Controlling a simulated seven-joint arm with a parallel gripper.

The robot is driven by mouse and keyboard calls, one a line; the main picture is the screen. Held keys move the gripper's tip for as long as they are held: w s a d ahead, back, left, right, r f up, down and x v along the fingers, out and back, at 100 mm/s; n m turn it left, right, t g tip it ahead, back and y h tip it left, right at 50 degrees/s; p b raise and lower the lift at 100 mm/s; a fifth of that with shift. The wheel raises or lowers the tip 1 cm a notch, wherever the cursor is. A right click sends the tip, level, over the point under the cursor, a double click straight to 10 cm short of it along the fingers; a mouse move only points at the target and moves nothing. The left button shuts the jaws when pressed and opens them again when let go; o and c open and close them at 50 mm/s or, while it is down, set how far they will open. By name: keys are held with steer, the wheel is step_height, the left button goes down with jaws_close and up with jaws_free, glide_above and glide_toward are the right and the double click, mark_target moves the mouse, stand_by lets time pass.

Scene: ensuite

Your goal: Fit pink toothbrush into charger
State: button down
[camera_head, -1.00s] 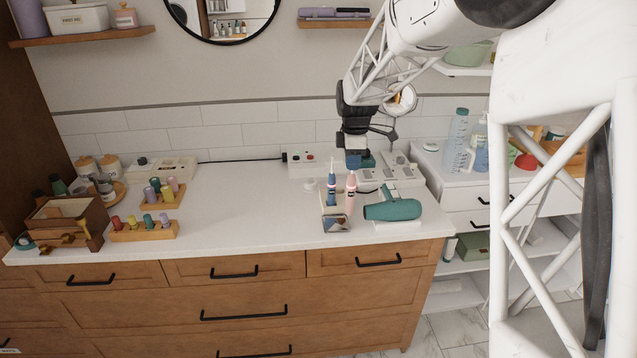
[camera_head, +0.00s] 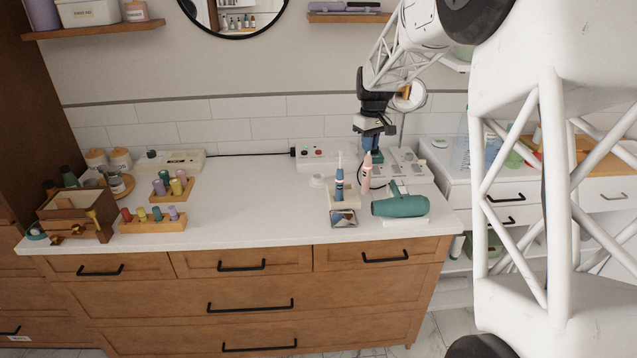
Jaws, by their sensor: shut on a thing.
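The pink toothbrush (camera_head: 366,176) is upright, with its lower end above the counter. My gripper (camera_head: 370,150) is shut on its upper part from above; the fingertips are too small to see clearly. A small white round piece (camera_head: 318,181), which looks like the charger, sits on the counter to the left of the brushes. Nothing stands on it.
A teal hair dryer (camera_head: 400,206) lies close at right. A power strip (camera_head: 320,158) is behind. The counter's middle (camera_head: 245,190) is clear.

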steer(key=w+a+r+n, duration=0.2)
steer(key=w+a+n, duration=0.4)
steer(key=w+a, duration=0.1)
steer(key=w+a+r+n, duration=0.3)
steer(key=w+a+n, duration=0.3)
steer(key=w+a, duration=0.1)
steer(key=shift+w+r+n, duration=0.15)
steer(key=shift+w+n, duration=0.25)
steer(key=shift+w, duration=0.35)
stand_by(0.4)
steer(key=shift+f, duration=2.6)
